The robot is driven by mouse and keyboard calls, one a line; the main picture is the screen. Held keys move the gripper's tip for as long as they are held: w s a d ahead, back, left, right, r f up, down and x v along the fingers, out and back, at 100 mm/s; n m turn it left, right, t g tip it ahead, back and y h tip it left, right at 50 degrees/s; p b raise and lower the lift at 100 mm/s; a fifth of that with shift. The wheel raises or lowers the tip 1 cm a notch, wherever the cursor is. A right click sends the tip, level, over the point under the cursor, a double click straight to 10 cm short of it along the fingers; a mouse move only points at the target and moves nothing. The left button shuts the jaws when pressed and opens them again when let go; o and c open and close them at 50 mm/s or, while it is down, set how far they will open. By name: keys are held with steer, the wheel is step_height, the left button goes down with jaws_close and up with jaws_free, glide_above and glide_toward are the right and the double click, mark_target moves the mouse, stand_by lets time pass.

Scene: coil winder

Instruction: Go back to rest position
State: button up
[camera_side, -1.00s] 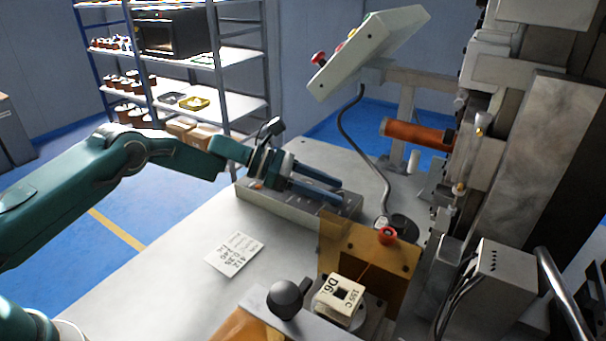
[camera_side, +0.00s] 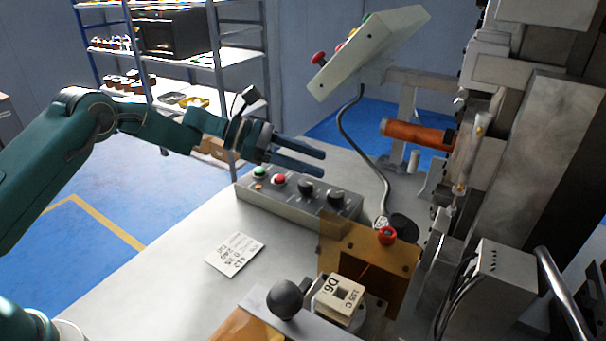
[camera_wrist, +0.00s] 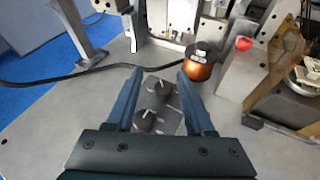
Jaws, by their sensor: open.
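My gripper (camera_side: 301,158) is open and empty, with its two blue fingers apart. In the side view it is in the air above the grey control box (camera_side: 247,197) on the bench. The box carries a green button (camera_side: 260,173), a red button (camera_side: 279,180) and two black knobs. In the wrist view my gripper (camera_wrist: 159,79) shows its fingers on both sides of the two black knobs (camera_wrist: 144,120), which lie below and apart from them.
The winding machine (camera_side: 520,150) stands at the right, with an orange spool (camera_side: 415,133) on it. A tilted panel (camera_side: 368,50) and its cable are behind the box. A printed card (camera_side: 235,254) lies on the bench (camera_side: 185,270). A black ball knob (camera_side: 285,299) stands in front.

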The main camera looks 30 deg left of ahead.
steer(key=s+d+r+m+g, duration=0.1)
steer(key=s+d+r+m, duration=0.15)
steer(key=r, duration=0.35)
steer(key=s+d+r+m, duration=0.1)
steer(key=s+r+m, duration=0.1)
steer(key=s+r, duration=0.3)
steer(key=s+r+m+y, duration=0.35)
steer(key=s+m, duration=0.25)
steer(key=s, duration=0.2)
steer(key=s+a+f+m+y, duration=0.4)
steer(key=s+a+m, duration=0.1)
steer(key=s, duration=0.3)
steer(key=s+a+f+m+y, duration=0.5)
steer(key=s+a+m, duration=0.1)
steer(key=s+m, duration=0.1)
steer(key=shift+s+a+f, duration=0.2)
steer(key=shift+s+f, duration=0.05)
steer(key=shift+s, duration=0.65)
